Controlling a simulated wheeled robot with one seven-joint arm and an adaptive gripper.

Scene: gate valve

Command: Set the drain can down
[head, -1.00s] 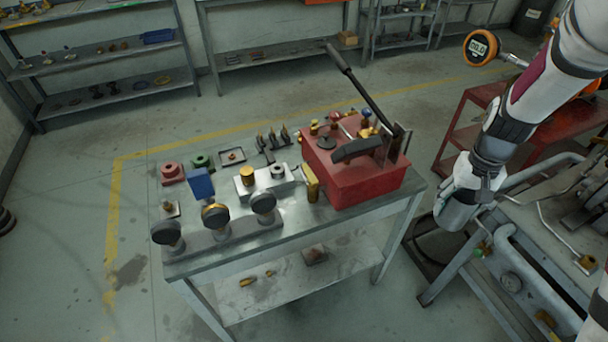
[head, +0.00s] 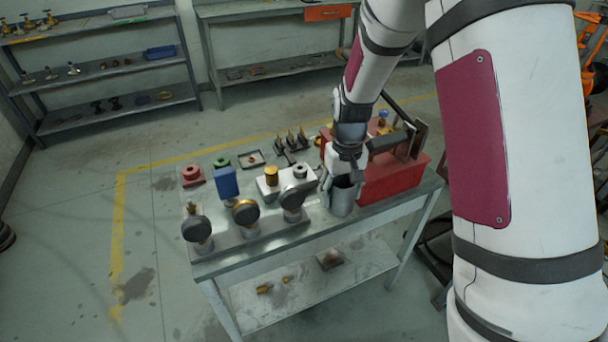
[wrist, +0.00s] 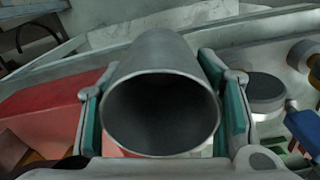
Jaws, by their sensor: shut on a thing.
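The drain can (head: 342,203) is a plain grey metal cylinder, open at the top. My gripper (head: 340,180) is shut on it, seen at the steel table's (head: 232,262) front right part. In the wrist view the can (wrist: 163,60) lies between the two teal-padded fingers, its dark open mouth facing the camera. The can is in front of the left part of the red box (head: 395,185). I cannot tell whether its base touches the tabletop or hangs just above it.
The red box carries a long lever. Little bare tabletop shows around the can.

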